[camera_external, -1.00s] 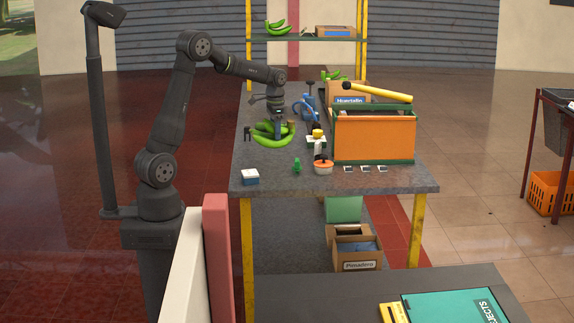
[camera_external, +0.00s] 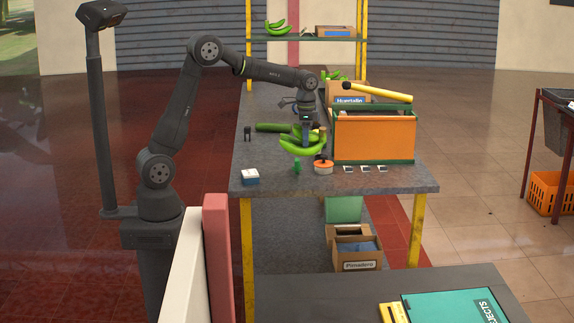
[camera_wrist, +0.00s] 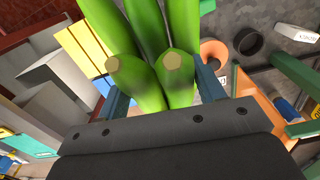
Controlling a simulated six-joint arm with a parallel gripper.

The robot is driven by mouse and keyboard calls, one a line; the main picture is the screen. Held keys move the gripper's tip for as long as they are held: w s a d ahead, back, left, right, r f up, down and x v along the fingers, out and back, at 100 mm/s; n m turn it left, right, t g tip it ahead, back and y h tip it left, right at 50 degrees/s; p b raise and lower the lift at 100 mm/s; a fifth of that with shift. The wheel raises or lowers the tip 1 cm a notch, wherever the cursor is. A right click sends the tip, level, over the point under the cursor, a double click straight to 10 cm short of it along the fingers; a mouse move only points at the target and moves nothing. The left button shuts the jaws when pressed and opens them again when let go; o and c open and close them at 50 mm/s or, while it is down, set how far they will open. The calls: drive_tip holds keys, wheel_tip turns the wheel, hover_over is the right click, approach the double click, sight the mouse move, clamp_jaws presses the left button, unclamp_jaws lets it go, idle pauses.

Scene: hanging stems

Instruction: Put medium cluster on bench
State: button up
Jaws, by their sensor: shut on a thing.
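My gripper (camera_external: 306,124) is over the bench (camera_external: 405,184), pointing down, shut on a cluster of green bananas (camera_external: 302,146). In the wrist view the green banana cluster (camera_wrist: 148,85) fills the space between the two bluish fingers of my gripper (camera_wrist: 160,88), with its cut stem ends nearest the camera. In the external view the cluster overlaps small things on the bench; I cannot tell how far above the top it hangs. Another long green piece (camera_external: 270,127) lies on the bench to the left of the gripper.
An orange crate with green rims (camera_external: 372,136) stands right of the gripper, with a yellow tool (camera_external: 377,92) on top. An orange round pot (camera_external: 323,167), a small green item (camera_external: 297,167) and a white-blue box (camera_external: 250,176) lie near the front. The bench's left front is mostly clear.

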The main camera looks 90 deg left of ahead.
drive_tip(key=w+d+m, duration=0.3)
drive_tip(key=w+d, duration=0.2)
drive_tip(key=d, duration=0.6)
drive_tip(key=w+d+m, duration=0.2)
drive_tip(key=w+d, duration=0.2)
drive_tip(key=d, duration=0.8)
drive_tip(key=d+m, duration=0.4)
drive_tip(key=d, duration=1.7)
drive_tip(key=s+d+m, duration=0.2)
drive_tip(key=s+d, duration=0.2)
drive_tip(key=d, duration=0.7)
drive_tip(key=s+d+m, duration=0.2)
drive_tip(key=s+d, duration=0.3)
drive_tip(key=d, duration=0.5)
drive_tip(key=s+d+m, duration=0.4)
drive_tip(key=s+d, duration=1.1)
drive_tip(key=d, duration=0.2)
hover_over(313, 312)
drive_tip(key=shift+f, duration=5.35)
drive_tip(key=shift+f, duration=0.1)
